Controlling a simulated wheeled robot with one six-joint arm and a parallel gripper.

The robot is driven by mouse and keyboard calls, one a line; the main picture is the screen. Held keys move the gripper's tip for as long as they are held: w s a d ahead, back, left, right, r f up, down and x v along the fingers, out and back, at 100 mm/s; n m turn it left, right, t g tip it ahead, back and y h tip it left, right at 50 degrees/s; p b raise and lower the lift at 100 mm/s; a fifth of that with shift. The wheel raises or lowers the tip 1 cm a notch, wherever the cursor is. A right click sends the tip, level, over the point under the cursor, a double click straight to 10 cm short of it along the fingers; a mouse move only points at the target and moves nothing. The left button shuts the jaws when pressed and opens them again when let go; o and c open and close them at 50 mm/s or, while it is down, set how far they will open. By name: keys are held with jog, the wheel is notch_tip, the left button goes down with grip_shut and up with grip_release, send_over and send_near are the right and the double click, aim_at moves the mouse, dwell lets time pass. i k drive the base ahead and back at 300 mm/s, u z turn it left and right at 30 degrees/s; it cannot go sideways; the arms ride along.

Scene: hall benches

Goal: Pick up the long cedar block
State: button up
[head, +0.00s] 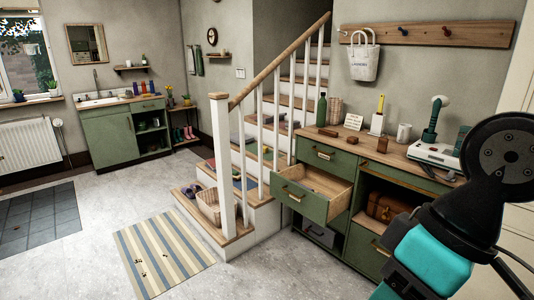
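A flat, elongated reddish-brown block (327,132) lies on the wooden top of the green bench, towards its left end; it may be the long cedar block. A shorter, upright reddish-brown block (382,144) stands further right near the front edge. A small brown piece (352,140) lies between them. At this size I cannot tell the wood for certain. My arm shows at the right, but my gripper is not in view, and nothing touches the blocks.
A green bottle (321,109), a written card (349,123), a white mug (403,132) and a green-handled device (436,120) stand on the bench top (396,155). An open drawer (312,187) juts out below. Stairs (250,205) rise at the left; a striped rug (163,252) lies on the floor.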

aim_at(322, 131)
jog(key=u, duration=0.5)
jog(key=i, duration=2.05)
jog(key=z, duration=0.25)
jog(key=i, duration=1.5)
jog(key=z, duration=1.05)
jog(key=i, duration=0.5)
jog(key=z, duration=0.15)
